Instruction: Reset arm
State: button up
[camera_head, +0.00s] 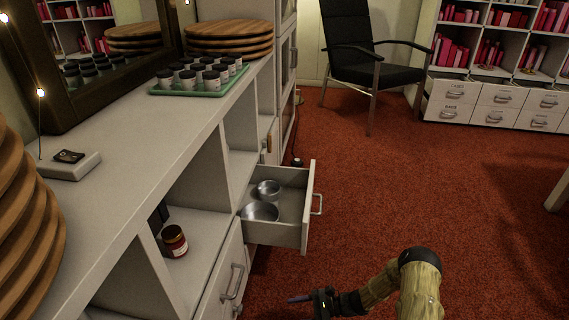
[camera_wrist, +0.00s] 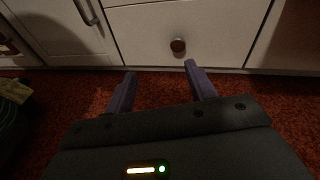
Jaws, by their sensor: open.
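My gripper (camera_head: 312,297) is low over the red carpet, at the bottom of the head view. It is in front of the cabinet and to the lower right of the open drawer. In the wrist view, my gripper (camera_wrist: 158,80) has its two purple fingers apart with nothing between them. Beyond the fingertips is a white cabinet front with a round dark knob (camera_wrist: 178,45). The fingers are apart from the knob.
An open drawer (camera_head: 291,235) holding metal bowls (camera_head: 261,211) juts out. A jar (camera_head: 174,241) sits in an open shelf. A green tray (camera_head: 205,92) of jars and stacked wooden boards (camera_head: 228,38) stand on the countertop. A black chair (camera_head: 370,70) stands behind. Carpet right of the drawer is clear.

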jog(key=s+d+r+n+t+h+p, duration=0.1)
jog(key=s+d+r+n+h+p, duration=0.35)
jog(key=r, duration=1.25)
jog(key=s+d+r+n+t+h+p, duration=0.1)
jog(key=s+d+r+n+h+p, duration=0.35)
jog(key=r, duration=1.15)
jog(key=s+d+r+n+t+h+p, duration=0.15)
jog(key=s+r+n+h+p, duration=0.45)
jog(key=r, duration=1.1)
notch_tip(320, 180, up, 38)
jog(key=w+n+h+p, duration=0.1)
jog(key=w+p, duration=0.1)
jog(key=p, duration=3.4)
jog(key=shift+w+d+f, duration=0.25)
jog(key=shift+w+d, duration=0.1)
